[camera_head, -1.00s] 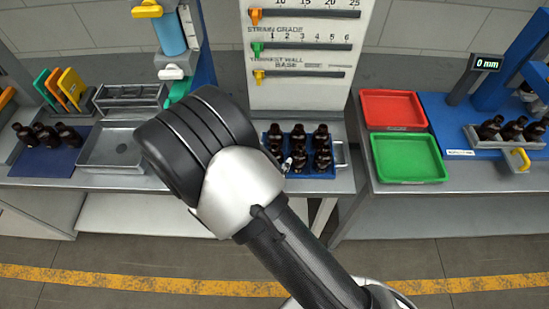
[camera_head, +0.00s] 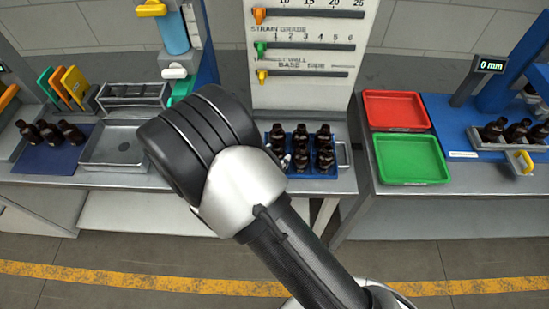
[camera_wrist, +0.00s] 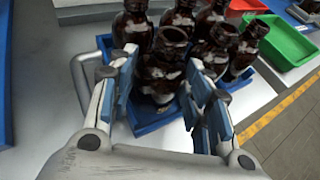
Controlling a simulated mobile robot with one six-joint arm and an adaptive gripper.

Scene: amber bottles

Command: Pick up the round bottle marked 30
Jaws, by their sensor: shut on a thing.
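Several dark amber bottles stand in a blue tray (camera_wrist: 150,124) on the bench; this blue tray also shows in the head view (camera_head: 318,173). In the wrist view, my gripper (camera_wrist: 166,80) is shut on the nearest amber bottle (camera_wrist: 165,66), with one blue-padded finger on each side of it. The held bottle is upright among the others, and its neck and shoulder show between the fingers. I cannot read any mark on it. In the head view, my arm hides most of the gripper; only a small pale part shows at the tray's left side.
Other amber bottles (camera_wrist: 242,45) stand close behind and right of the held one. The tray has a metal handle (camera_head: 343,155). A red tray (camera_head: 396,94) and a green tray (camera_head: 411,179) lie to the right. A tall gauge panel (camera_head: 305,95) stands behind.

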